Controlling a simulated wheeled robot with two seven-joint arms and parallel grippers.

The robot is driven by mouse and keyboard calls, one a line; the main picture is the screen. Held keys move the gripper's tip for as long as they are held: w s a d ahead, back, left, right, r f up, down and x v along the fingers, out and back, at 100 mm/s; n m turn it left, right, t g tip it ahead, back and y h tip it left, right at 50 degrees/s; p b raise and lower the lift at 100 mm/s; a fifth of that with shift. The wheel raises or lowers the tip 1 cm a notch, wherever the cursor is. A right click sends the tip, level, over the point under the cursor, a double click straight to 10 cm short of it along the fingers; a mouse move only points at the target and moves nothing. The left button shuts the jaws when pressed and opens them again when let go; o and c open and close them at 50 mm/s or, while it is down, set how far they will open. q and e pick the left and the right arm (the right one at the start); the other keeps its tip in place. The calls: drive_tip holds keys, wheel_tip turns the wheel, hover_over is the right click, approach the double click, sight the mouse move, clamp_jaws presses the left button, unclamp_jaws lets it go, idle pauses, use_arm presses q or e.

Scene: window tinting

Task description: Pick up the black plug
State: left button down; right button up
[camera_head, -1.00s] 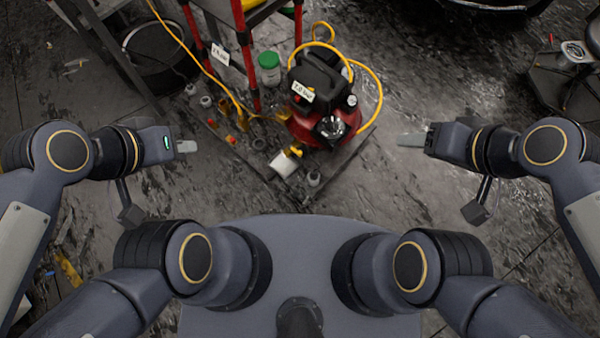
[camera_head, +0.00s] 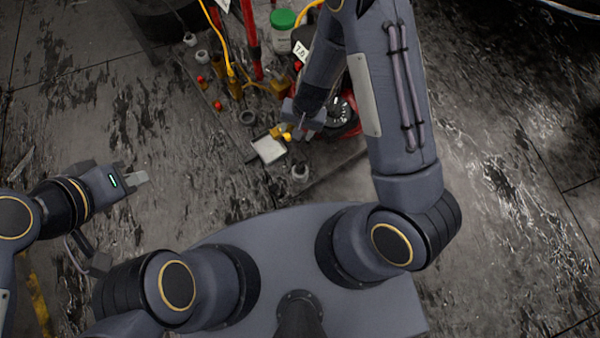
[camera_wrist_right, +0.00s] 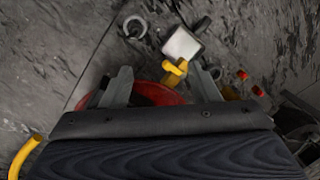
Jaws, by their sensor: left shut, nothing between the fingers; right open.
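No thing can be named for certain as the black plug. A small dark round piece (camera_head: 248,118) lies on the floor board left of the red machine in the head view. Another dark piece (camera_wrist_right: 200,26) lies beside the white block in the right wrist view. My right gripper (camera_wrist_right: 161,80) is open and empty in the wrist view, with its fingers spread above the red machine and the yellow fitting. In the head view my right gripper (camera_head: 303,120) is partly hidden by its own arm. My left gripper (camera_head: 139,178) is shut and empty, away from these parts.
A white block (camera_head: 268,149) with a yellow fitting (camera_head: 284,132), a pale ring-shaped fitting (camera_head: 300,172) and small red parts (camera_head: 217,105) lie close by. The red machine (camera_head: 342,118) is mostly covered by my arm. A green-lidded jar (camera_head: 284,22) stands behind. Floor at left is clear.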

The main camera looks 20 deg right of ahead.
sight(300, 164)
drive_tip(key=f+b, duration=0.1)
drive_tip(key=f, duration=0.4)
drive_tip(key=s+f+h+b, duration=0.1)
drive_tip(key=f+b, duration=0.1)
drive_tip(key=f, duration=0.4)
drive_tip(key=s+d+f+h+b, duration=0.1)
drive_tip(key=f, duration=0.5)
drive_tip(key=shift+d+f+b, duration=0.1)
drive_tip(key=shift+b, duration=0.3)
drive_tip(key=f+b, duration=0.2)
drive_tip(key=f, duration=0.1)
drive_tip(key=f+b, duration=0.1)
drive_tip(key=f, duration=0.1)
drive_tip(key=shift+w+a+f, duration=0.2)
drive_tip(key=shift+w+a, duration=0.05)
drive_tip(key=shift+a, duration=0.1)
use_arm(q)
wheel_tip(300, 164, down, 10)
drive_tip(key=shift+r, duration=0.25)
use_arm(e)
drive_tip(key=shift+r, duration=0.1)
drive_tip(key=c, duration=1.1)
drive_tip(key=shift+o, duration=0.2)
